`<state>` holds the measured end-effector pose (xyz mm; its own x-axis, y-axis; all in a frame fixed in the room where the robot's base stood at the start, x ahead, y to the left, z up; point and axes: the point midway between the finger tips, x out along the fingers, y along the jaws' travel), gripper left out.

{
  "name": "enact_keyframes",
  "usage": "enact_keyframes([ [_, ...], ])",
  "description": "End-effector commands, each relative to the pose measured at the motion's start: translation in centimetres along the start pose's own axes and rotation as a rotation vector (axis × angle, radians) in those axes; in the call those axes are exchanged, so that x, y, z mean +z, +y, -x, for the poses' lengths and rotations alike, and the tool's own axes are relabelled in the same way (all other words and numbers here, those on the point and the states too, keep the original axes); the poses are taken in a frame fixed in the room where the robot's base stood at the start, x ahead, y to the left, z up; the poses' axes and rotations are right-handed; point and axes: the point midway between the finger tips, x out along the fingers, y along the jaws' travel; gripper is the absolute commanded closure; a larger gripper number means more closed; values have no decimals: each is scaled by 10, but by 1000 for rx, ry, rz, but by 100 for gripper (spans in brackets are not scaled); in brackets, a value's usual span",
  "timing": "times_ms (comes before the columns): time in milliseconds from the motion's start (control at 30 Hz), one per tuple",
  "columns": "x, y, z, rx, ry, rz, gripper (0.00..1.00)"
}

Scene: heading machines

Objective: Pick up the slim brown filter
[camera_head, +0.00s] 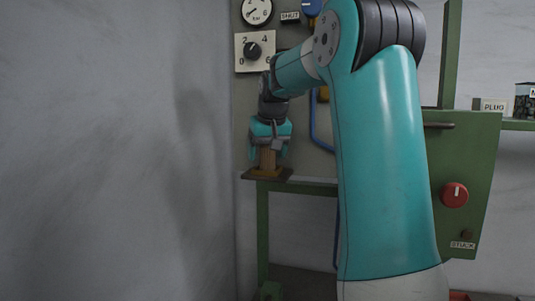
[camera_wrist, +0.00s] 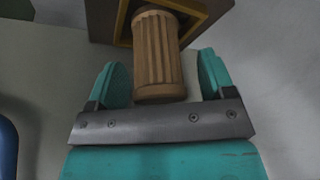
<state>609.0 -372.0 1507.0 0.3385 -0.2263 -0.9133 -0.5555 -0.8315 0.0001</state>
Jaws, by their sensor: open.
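The slim brown filter (camera_wrist: 156,58) is a ribbed tan-brown cylinder. In the wrist view it stands out of a yellow-edged square holder (camera_wrist: 203,18). My gripper (camera_wrist: 160,82) is open, with one teal finger on each side of the filter and visible gaps between. The filter's far end is hidden in the holder.
A panel with a gauge (camera_head: 257,10) and a numbered dial (camera_head: 254,51) is behind my arm. A blue pipe (camera_head: 318,130) runs beside it. A green cabinet with a red knob (camera_head: 454,195) stands at right. Bare grey wall fills the left.

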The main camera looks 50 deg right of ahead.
Motion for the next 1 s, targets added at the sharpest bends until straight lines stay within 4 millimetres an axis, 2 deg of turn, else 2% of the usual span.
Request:
enact_keyframes([
  [200, 0, 0, -1, 0, 1, 0, 27],
  [400, 0, 0, -1, 0, 1, 0, 72],
  [433, 0, 0, -1, 0, 1, 0, 77],
  [833, 0, -1, 0, 0, 3, 0, 78],
  [1000, -2, -2, 11, 0, 6, 0, 78],
])
